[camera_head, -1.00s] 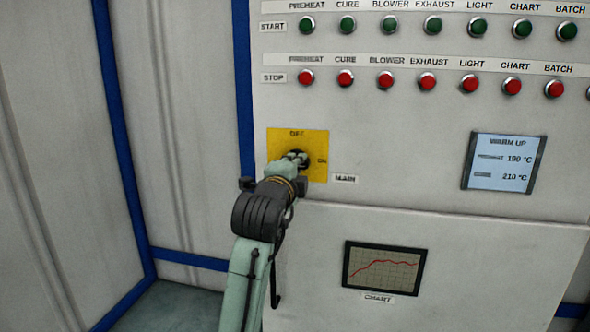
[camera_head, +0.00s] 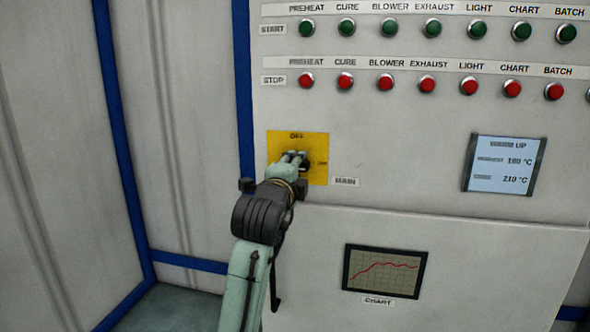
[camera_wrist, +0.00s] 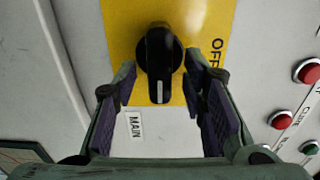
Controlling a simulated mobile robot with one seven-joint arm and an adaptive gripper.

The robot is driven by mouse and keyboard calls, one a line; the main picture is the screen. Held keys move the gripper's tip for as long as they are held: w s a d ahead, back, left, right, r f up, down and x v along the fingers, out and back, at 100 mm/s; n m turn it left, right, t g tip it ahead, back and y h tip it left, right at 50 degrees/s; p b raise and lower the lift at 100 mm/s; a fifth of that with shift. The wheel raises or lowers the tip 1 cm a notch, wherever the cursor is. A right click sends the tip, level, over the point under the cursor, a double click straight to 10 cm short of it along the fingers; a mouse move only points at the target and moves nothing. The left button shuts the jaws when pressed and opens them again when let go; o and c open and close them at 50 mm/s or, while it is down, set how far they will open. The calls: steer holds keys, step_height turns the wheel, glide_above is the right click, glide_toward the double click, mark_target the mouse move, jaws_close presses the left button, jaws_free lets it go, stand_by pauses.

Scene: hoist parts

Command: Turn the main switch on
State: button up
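The main switch is a black rotary knob (camera_wrist: 160,62) with a white mark, on a yellow plate (camera_head: 316,142). In the wrist view its handle and mark point down the picture, a quarter turn from the OFF word at right. That is rightwards in the head view, the side of the ON word (camera_head: 322,163). In the wrist view the ON word is not visible. My gripper (camera_wrist: 160,72) is open, its two fingers on either side of the knob with yellow gaps showing between them and the handle. In the head view my gripper (camera_head: 293,156) partly covers the knob.
A MAIN label (camera_head: 345,182) sits right of the plate. Rows of green START buttons (camera_head: 347,27) and red STOP buttons (camera_head: 345,82) are above. A display (camera_head: 503,163) is at right, a chart screen (camera_head: 384,271) below. A blue frame post (camera_head: 243,90) stands left of the panel.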

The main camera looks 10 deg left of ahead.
steer(key=s, duration=1.2)
